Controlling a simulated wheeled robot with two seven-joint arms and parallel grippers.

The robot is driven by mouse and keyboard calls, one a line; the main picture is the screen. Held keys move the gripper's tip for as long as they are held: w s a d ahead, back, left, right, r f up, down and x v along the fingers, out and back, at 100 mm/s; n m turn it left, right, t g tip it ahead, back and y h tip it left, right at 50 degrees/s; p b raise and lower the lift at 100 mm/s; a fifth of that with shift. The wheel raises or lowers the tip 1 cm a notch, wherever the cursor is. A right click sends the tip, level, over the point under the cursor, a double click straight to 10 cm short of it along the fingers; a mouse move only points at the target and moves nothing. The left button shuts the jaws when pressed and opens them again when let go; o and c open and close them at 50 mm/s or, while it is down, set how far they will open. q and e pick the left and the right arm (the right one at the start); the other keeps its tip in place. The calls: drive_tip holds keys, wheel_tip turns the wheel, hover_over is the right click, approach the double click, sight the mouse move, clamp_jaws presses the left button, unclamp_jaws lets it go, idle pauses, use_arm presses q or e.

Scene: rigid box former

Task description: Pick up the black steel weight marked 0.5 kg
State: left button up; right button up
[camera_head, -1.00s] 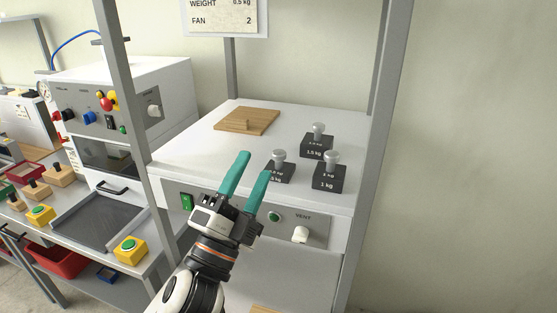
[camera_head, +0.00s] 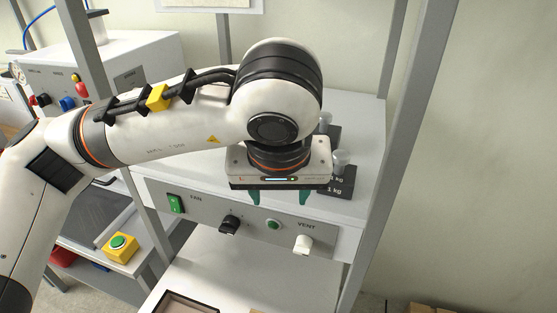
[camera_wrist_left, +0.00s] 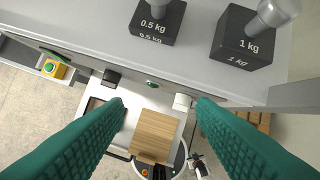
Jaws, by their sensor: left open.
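The black 0.5 kg weight (camera_wrist_left: 157,22) stands on the grey shelf top at the upper middle of the left wrist view, its marking readable. In the head view my arm and gripper hide it. My left gripper (camera_head: 279,197) is open and empty, teal fingers pointing down, near the shelf's front edge. In the left wrist view its fingertips (camera_wrist_left: 162,106) are spread below the weight in the picture, apart from it, with the front edge and lower area between them. My right gripper is not in view.
The 1 kg weight (camera_wrist_left: 244,40) stands right of the 0.5 kg one; it also shows in the head view (camera_head: 339,182). Another weight (camera_head: 331,140) is partly hidden behind it. The front panel has a black knob (camera_head: 229,224) and a white knob (camera_head: 303,244). A grey post (camera_head: 408,130) rises at right.

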use_arm(q)
drive_tip(key=w+p, duration=0.1)
drive_tip(key=w, duration=0.2)
drive_tip(key=w+p, duration=0.2)
drive_tip(key=w, duration=0.2)
drive_tip(key=shift+a+r, duration=0.1)
drive_tip(key=shift+r, duration=0.1)
drive_tip(key=shift+w+f, duration=0.1)
drive_tip(key=shift+w, duration=0.2)
drive_tip(key=shift+w+p, duration=0.4)
drive_tip(key=shift+w, duration=0.15)
drive_tip(key=w+p, duration=0.1)
drive_tip(key=w, duration=0.2)
drive_tip(key=shift+p, duration=0.3)
drive_tip(key=x, duration=0.2)
drive_tip(key=shift+w+f+p, duration=0.15)
drive_tip(key=shift+f+p, duration=0.05)
drive_tip(key=shift+p, duration=0.1)
drive_tip(key=shift+w+f, duration=0.1)
drive_tip(key=shift+f, duration=0.2)
drive_tip(key=shift+r, duration=0.1)
clamp_jaws()
